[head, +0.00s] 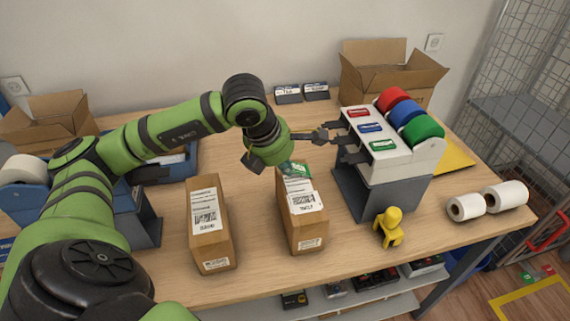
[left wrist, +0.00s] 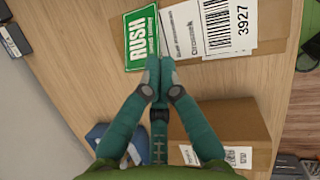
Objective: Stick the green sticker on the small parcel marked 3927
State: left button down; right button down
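The small parcel marked 3927 (head: 308,228) stands in the middle of the counter, its number legible on the white label (left wrist: 222,28) in the left wrist view. The green RUSH sticker (left wrist: 141,25) lies face up at the parcel's far end, beside the label, and seems flat on the top. It also shows in the head view, partly covered by my gripper. My left gripper (left wrist: 156,70) is shut, its fingertips together at the sticker's near edge. I cannot tell whether they press on it. My right gripper is in neither view.
Another parcel (head: 209,235) stands to the left. A sticker dispenser (head: 398,165) with red, blue and green rolls stands close on the right. A yellow figure (head: 389,226) and white rolls (head: 466,207) are nearer the right edge. Open boxes (head: 392,75) stand behind.

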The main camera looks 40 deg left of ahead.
pick_arm(q)
jog(key=c, duration=1.4)
grip_release()
jog(key=shift+o, duration=0.2)
jog(key=shift+r, duration=0.1)
jog(key=shift+p+v, duration=1.15)
jog(key=shift+v, duration=1.55)
notch_tip(320, 180, up, 8)
jog(key=p, duration=0.5)
jog(key=shift+s, duration=0.45)
